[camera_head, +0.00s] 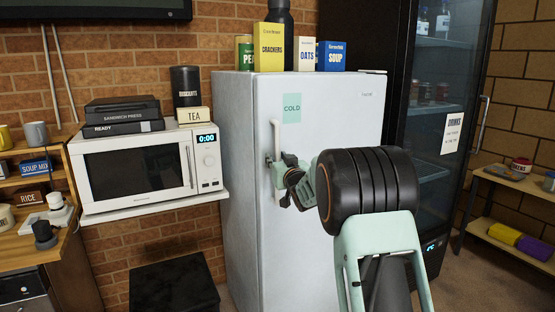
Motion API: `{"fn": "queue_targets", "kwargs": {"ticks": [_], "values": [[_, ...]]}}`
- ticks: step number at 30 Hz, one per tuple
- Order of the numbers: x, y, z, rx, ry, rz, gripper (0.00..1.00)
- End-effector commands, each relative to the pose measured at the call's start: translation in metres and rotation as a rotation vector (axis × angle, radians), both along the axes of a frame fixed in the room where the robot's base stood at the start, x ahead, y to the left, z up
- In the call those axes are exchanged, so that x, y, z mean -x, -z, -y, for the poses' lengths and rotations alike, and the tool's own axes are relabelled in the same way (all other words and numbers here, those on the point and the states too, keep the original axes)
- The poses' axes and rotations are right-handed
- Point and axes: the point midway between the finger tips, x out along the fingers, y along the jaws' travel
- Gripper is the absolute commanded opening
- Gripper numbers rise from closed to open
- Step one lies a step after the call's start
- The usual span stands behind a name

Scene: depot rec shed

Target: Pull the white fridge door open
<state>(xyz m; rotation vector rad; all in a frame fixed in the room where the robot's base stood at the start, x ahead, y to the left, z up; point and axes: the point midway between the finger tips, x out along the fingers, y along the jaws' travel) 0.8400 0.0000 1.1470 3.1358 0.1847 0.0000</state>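The white fridge (236,190) stands in the middle of the view, with its left side and front showing. Its door (340,110) looks shut, with a green "COLD" note at upper left. A pale vertical handle (276,132) runs along the left part of the door. My gripper (272,160) is at the handle's middle, with finger parts showing on the handle's left and right. I cannot tell whether the fingers are closed on it. My arm hides the lower right of the door.
Boxes and a dark bottle stand on the fridge, including the crackers box (269,47). A microwave (140,165) is on a shelf to the left, above a black box (173,288). A glass-door drinks cooler (432,120) stands close on the right.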

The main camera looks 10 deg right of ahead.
Motion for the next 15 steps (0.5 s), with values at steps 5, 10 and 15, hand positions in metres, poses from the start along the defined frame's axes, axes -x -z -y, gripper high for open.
{"fn": "queue_targets", "kwargs": {"ticks": [5,10,15], "values": [[0.0002,-0.0001,0.0001,0.0,0.0,0.0,0.08],[0.0003,-0.0002,0.0,0.0,0.0,0.0,0.0],[0.0003,-0.0002,0.0001,0.0,0.0,0.0,0.0]]}}
